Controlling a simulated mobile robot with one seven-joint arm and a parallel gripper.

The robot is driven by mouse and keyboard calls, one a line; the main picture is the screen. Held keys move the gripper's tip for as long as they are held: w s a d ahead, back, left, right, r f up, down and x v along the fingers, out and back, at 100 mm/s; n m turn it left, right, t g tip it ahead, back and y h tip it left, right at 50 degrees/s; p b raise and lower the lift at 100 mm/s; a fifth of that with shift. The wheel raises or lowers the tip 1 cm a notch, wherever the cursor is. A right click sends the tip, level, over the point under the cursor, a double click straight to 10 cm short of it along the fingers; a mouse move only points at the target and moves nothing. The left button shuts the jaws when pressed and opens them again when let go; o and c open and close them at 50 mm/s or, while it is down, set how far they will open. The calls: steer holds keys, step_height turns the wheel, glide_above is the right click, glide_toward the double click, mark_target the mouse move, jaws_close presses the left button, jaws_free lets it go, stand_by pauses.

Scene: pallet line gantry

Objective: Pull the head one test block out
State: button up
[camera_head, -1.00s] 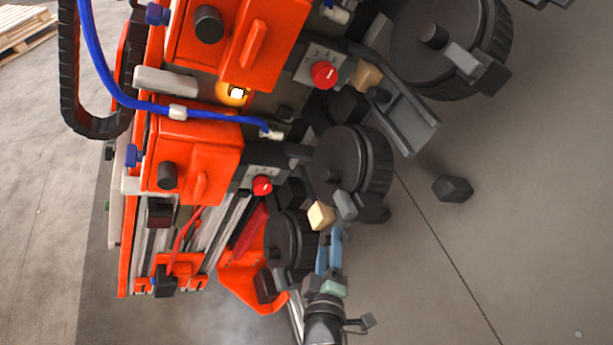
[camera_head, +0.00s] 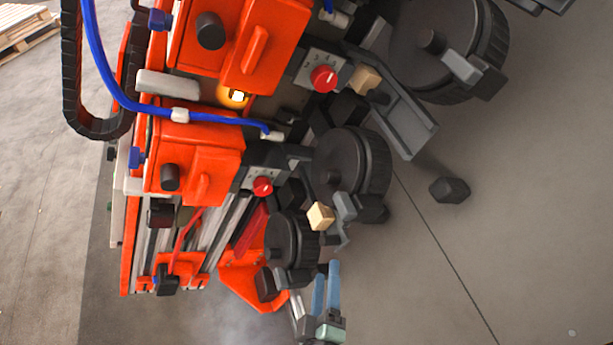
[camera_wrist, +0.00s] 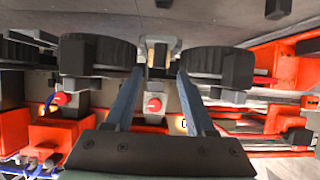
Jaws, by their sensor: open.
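A small tan block (camera_head: 320,216) sits at the lower head of the orange machine, beside a black wheel (camera_head: 289,240). A second tan block (camera_head: 367,79) sits at the upper head, by a grey chute. I cannot tell from any label which head is head one. My gripper (camera_head: 326,269) is below the lower block, apart from it, with its blue fingers pointing up toward it. In the wrist view my gripper (camera_wrist: 160,72) is open and empty. A tan block (camera_wrist: 151,52) shows beyond and between the fingertips, partly hidden in a grey holder.
Large black wheels (camera_head: 350,168) and grey brackets crowd around the blocks. Red knobs (camera_head: 263,186) are on the grey panels. A blue hose (camera_head: 190,115) crosses the orange housings. A black block (camera_head: 450,190) is at the right, over open grey floor.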

steer(key=shift+s, duration=0.25)
steer(key=s+a+r+p, duration=0.1)
steer(key=s+a+r, duration=0.2)
steer(key=s+a, duration=0.2)
steer(key=v, duration=0.2)
steer(key=shift+s+r, duration=0.2)
steer(key=shift+s, duration=0.2)
stand_by(0.3)
steer(key=shift+d, duration=0.15)
steer(key=w+d+r+m+t+h+p, duration=0.15)
steer(key=w+r, duration=0.35)
steer(key=r, duration=0.5)
steer(key=w+d+r+m+t, duration=0.25)
steer(key=w+r, duration=0.25)
steer(key=r, duration=0.5)
steer(key=w+d+r+m+t+p, duration=0.1)
steer(key=w+d+r+m+t, duration=0.1)
steer(key=w+r, duration=0.65)
steer(key=s+a+r+m+t+y, duration=0.1)
steer(key=s+r+m+t, duration=0.1)
steer(key=r, duration=0.9)
steer(key=s+a+r+m+t+y+p, duration=0.1)
steer(key=s+r, duration=0.4)
steer(key=r, duration=0.7)
steer(key=s+a+r+m+t+y, duration=0.1)
steer(key=s+a+r+m+t, duration=0.1)
steer(key=r, duration=1)
steer(key=shift+s+a+r+m+t+p, duration=0.3)
steer(key=shift+s+m+t+p, duration=0.1)
steer(key=shift+s, duration=0.3)
